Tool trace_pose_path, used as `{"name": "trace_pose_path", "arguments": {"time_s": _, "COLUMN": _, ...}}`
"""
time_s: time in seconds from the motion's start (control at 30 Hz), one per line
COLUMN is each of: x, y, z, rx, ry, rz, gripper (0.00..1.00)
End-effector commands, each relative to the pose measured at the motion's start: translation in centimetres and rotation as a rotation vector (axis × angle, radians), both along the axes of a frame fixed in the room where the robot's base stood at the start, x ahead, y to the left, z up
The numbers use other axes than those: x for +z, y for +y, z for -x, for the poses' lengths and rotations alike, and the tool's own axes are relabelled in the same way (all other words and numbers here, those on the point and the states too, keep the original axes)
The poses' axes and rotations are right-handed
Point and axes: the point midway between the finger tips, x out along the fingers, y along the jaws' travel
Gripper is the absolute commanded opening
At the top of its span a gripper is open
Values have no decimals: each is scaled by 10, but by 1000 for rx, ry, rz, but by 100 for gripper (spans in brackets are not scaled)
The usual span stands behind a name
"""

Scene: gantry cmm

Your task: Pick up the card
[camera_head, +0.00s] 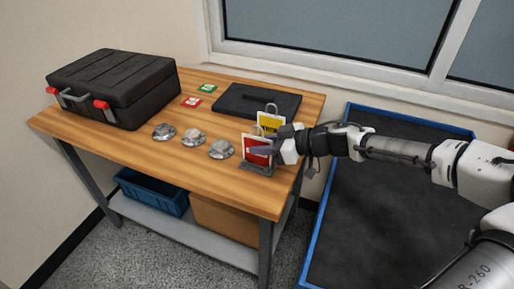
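A red and white tag (255,157) and a yellow tag (271,122) with loops on top stand upright in a dark holder (258,168) at the table's right end. My gripper (262,149) reaches in from the right, its fingers in front of or at the red tag. I cannot tell whether it touches the tag or how far its fingers are apart. It is well right of the flat cards.
The table (110,140) also holds a black case (115,85) with red latches, several round metal parts (193,137) and a flat black plate (250,101). A blue bin (152,193) and cardboard box (225,218) sit below. A blue-edged dark mat (375,220) lies right of it.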

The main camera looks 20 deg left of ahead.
Motion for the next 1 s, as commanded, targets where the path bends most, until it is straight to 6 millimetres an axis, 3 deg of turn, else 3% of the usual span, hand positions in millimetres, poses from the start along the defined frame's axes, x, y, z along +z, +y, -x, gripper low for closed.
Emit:
{"name": "trace_pose_path", "arguments": {"time_s": 0.13, "x": -6, "y": 15, "z": 0, "rx": 0, "ry": 0, "rz": -1, "gripper": 30}}
{"name": "trace_pose_path", "arguments": {"time_s": 0.4, "x": -7, "y": 17, "z": -1, "rx": -1, "ry": 0, "rz": -1, "gripper": 30}}
{"name": "trace_pose_path", "arguments": {"time_s": 0.63, "x": -7, "y": 17, "z": -1, "rx": -1, "ry": 0, "rz": -1, "gripper": 0}}
{"name": "trace_pose_path", "arguments": {"time_s": 1.0, "x": -6, "y": 17, "z": -1, "rx": -1, "ry": -2, "rz": -1, "gripper": 0}}
